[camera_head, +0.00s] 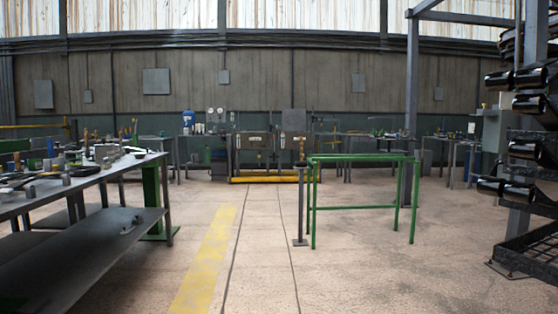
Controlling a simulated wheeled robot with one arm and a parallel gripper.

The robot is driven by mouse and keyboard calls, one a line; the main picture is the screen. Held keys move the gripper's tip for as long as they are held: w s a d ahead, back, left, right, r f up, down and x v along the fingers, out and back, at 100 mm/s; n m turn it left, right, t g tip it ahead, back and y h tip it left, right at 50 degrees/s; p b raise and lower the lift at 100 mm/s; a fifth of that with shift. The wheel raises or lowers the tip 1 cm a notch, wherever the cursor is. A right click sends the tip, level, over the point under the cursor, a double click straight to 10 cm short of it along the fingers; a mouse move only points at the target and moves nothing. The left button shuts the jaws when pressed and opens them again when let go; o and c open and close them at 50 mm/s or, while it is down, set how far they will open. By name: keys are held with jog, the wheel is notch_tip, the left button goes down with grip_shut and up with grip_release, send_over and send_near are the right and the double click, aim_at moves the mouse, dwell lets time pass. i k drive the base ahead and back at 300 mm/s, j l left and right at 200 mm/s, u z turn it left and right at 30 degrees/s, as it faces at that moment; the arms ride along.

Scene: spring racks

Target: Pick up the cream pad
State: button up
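I cannot pick out a cream pad for certain in the head view. The left workbench (40,203) carries many small tools and parts, too small to tell apart well. A small pale item (139,155) lies near that bench's right end; I cannot tell what it is. My gripper is not in view.
A green metal frame (360,158) stands on the floor right of centre, beside a thin dark post (299,215). A rack with black cylinders (530,104) is at the right. More benches line the back wall. The floor around the yellow stripe (205,262) is clear.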

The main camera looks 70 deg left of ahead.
aim_at(106, 165)
jog(key=u, duration=3.45)
jog(key=i, duration=2.05)
